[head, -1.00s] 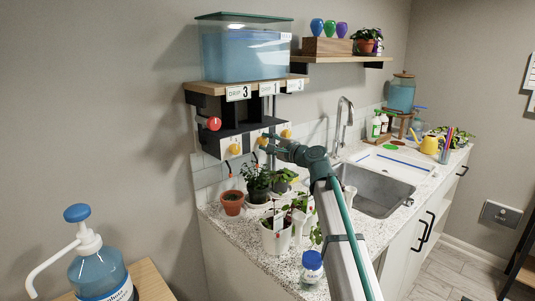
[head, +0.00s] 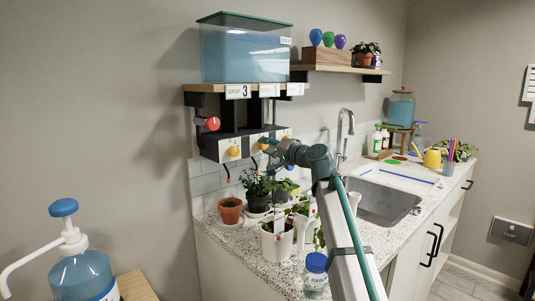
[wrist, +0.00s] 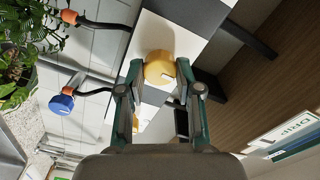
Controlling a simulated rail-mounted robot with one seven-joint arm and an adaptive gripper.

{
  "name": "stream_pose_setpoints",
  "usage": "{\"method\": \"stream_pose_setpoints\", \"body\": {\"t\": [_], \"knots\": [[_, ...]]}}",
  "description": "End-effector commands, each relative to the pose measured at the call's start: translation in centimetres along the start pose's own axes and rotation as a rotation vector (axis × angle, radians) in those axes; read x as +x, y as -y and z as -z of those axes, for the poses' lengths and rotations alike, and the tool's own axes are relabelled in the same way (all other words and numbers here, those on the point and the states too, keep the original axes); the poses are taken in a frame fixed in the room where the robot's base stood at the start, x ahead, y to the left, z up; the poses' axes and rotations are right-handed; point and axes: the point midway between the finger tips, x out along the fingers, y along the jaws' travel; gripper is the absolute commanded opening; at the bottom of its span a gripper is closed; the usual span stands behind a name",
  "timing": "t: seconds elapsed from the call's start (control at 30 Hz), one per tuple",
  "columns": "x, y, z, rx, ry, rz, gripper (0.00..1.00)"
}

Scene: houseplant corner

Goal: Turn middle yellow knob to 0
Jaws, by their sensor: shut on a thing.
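The valve box (head: 210,146) under the shelf has a row of yellow knobs on its pale front. The left yellow knob (head: 234,151) and part of the right one (head: 287,133) show. My gripper (head: 266,143) is at the middle yellow knob (head: 263,146), which it mostly covers. In the wrist view, my gripper (wrist: 160,72) has one finger on each side of this round yellow knob (wrist: 159,66) and is shut on it. A small pale mark shows near the knob's lower edge. I cannot read its setting.
A red knob (head: 212,124) is on the box's left part. A blue water tank (head: 245,52) stands on the shelf above. Potted plants (head: 257,187) crowd the counter below. Hoses with a blue end (wrist: 62,102) and an orange-collared end (wrist: 69,16) hang close by.

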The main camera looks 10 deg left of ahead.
Motion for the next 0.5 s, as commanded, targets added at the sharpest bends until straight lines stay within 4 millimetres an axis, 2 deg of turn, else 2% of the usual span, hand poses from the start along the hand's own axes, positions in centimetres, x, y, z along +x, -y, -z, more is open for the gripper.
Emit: {"method": "stream_pose_setpoints", "body": {"t": [0.5], "knots": [[-0.02, -0.03, -0.04, -0.062, 0.001, -0.001, 0.0]]}}
